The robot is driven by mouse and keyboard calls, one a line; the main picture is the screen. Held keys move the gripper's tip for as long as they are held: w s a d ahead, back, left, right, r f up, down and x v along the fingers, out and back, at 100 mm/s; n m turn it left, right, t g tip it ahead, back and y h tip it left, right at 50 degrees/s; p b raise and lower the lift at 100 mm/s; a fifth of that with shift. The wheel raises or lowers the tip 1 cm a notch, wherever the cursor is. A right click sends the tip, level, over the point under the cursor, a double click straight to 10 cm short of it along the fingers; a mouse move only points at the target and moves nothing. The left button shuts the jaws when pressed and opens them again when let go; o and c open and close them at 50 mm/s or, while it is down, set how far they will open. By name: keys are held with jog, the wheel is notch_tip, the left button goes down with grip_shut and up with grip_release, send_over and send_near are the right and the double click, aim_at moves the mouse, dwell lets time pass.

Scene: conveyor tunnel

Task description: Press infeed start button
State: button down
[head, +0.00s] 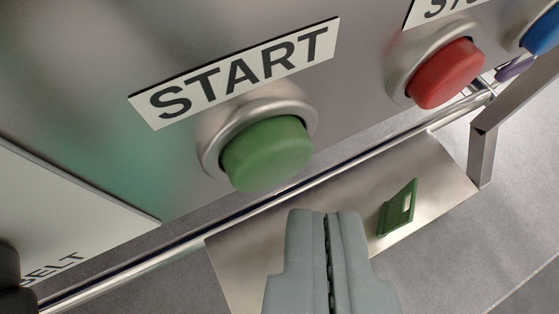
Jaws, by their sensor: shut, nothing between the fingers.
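A round green button (267,155) in a metal collar stands out from a grey metal panel. A white label (240,70) reading START is just above it. My gripper (327,216) is at the bottom centre, fingers together and empty. Its tips appear a little below and to the right of the green button in the picture, apart from it. I cannot tell the exact distance in depth.
A red button (446,73) sits to the right under a partly cut-off label. A blue part (542,32) is at the right edge. A small green bracket (398,208) is on a metal plate (440,180) below. A metal leg (482,155) stands at right.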

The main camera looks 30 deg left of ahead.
jog(key=s+d, duration=0.1)
jog(key=d, duration=0.1)
jog(key=s+d+b, duration=0.1)
jog(key=s+d, duration=0.1)
dwell(0.5)
jog(key=shift+r, duration=0.1)
jog(key=s+d+r+m+t, duration=0.1)
jog(key=d+r, duration=0.2)
jog(key=r, duration=0.6)
jog(key=s+d+r+t+h, duration=0.1)
jog(key=d+r, duration=0.3)
jog(key=r, duration=0.5)
jog(key=s+d+r+m+t, duration=0.1)
jog(key=s+d+r, duration=0.15)
jog(key=r, duration=0.65)
jog(key=s+d+r+m+t+h, duration=0.1)
jog(key=s+d+r, duration=0.3)
jog(key=s+r, duration=0.4)
jog(key=s+d+r+m+t+h, duration=0.1)
jog(key=s+d+r, duration=0.4)
jog(key=r, duration=0.8)
jog(key=s, duration=0.2)
jog(key=shift+s+r+h, duration=0.25)
jog(key=shift+s+h, duration=0.15)
